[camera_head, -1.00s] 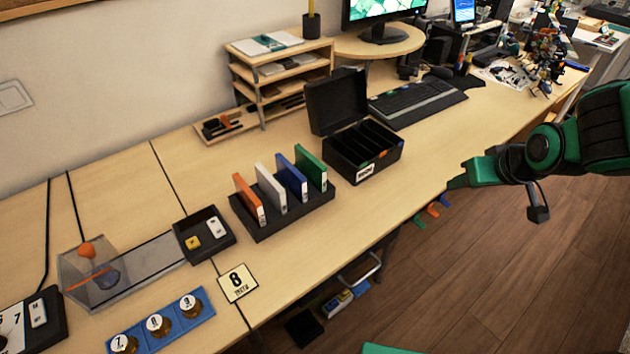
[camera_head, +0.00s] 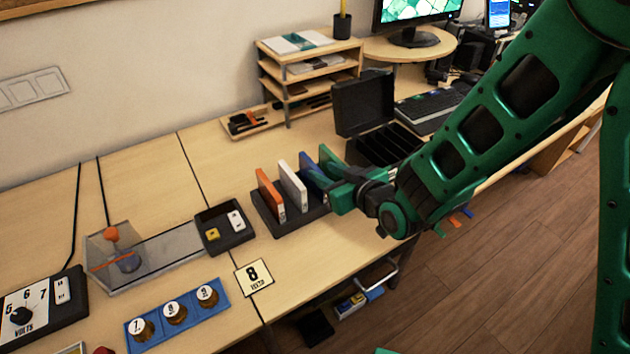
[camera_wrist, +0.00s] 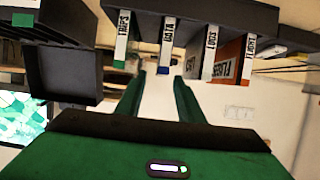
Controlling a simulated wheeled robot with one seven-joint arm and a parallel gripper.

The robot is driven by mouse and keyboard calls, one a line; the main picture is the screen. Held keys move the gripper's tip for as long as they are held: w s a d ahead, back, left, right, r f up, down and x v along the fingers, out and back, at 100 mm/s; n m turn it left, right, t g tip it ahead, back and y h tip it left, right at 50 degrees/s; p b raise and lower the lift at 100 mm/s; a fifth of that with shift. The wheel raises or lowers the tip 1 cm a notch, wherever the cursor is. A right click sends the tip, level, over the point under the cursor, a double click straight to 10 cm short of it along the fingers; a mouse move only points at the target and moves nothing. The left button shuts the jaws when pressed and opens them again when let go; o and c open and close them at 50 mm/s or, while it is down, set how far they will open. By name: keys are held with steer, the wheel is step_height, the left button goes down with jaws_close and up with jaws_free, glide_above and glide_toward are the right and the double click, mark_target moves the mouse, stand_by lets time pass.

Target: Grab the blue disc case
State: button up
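The blue disc case (camera_head: 309,168) stands upright in a dark slotted rack, between the white case (camera_head: 291,186) and the green case (camera_head: 329,158). My gripper (camera_head: 335,192) is at the front of the rack by the blue and green cases and hides their lower parts. In the wrist view my gripper (camera_wrist: 157,86) is open, its two green fingers apart. The blue case (camera_wrist: 167,42) shows its labelled edge ahead, roughly in line with the gap between them. I see no clear contact.
The rack (camera_head: 268,217) also holds an orange case (camera_head: 268,192). An open black box (camera_head: 365,150) stands to the right, behind my arm.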

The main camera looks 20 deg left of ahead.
mark_target(317, 169)
steer(key=shift+x, duration=3.25)
steer(key=shift+c, duration=0.6)
jaws_close()
